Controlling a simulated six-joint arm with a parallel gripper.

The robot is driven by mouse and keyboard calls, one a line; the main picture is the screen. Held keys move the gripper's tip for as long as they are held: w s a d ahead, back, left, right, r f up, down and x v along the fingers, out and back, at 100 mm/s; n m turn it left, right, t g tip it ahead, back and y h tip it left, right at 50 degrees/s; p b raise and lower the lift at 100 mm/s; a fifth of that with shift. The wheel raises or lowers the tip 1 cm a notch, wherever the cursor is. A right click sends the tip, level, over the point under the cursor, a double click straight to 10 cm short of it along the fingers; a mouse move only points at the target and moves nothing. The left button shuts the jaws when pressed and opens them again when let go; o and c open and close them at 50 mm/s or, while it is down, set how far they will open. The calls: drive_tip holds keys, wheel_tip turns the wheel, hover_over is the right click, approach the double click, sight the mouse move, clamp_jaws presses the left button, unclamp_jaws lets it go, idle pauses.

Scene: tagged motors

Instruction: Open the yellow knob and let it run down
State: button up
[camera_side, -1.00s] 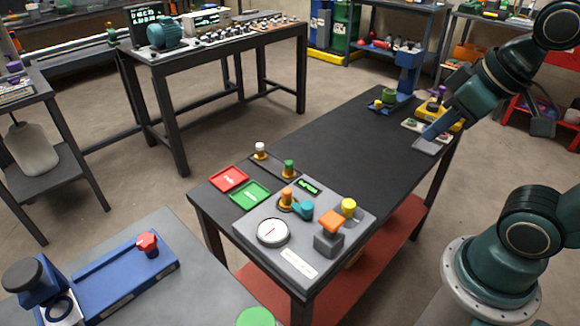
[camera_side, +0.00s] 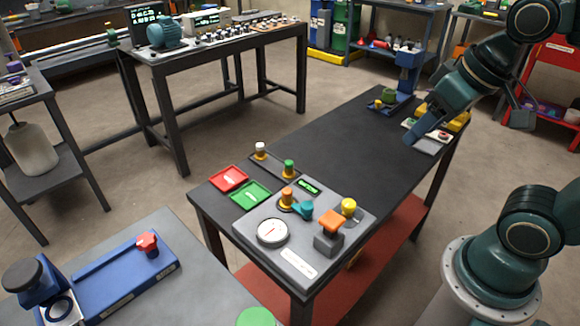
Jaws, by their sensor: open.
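The yellow knob (camera_side: 348,207) stands on the right side of a grey panel (camera_side: 255,253) at the near end of the black table. The panel also carries a round white gauge (camera_side: 272,232), an orange knob (camera_side: 287,195), a teal part (camera_side: 304,210), an orange-topped grey block (camera_side: 331,228) and a small green display (camera_side: 308,186), too small to read. My gripper (camera_side: 467,129) is open over the far right part of the table, well away from the yellow knob. I see nothing held in it.
A red tray (camera_side: 213,180) and a green tray (camera_side: 234,197) lie left of the panel. The middle of the black table (camera_side: 345,150) is clear. Yellow and green parts stand at its far end.

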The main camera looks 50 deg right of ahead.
drive_tip(key=w+f+m+g, duration=0.3)
drive_tip(key=w+f+m, duration=0.1)
drive_tip(key=w, duration=0.3)
drive_tip(key=m+g, duration=0.2)
drive_tip(key=m, duration=0.2)
hover_over(349, 203)
wheel_tip(349, 203, down, 8)
drive_tip(key=shift+r, duration=0.2)
drive_tip(key=shift+f, duration=0.1)
drive_tip(key=shift+f, duration=6.8)
drive_tip(key=shift+c, duration=0.2)
drive_tip(key=c, duration=0.9)
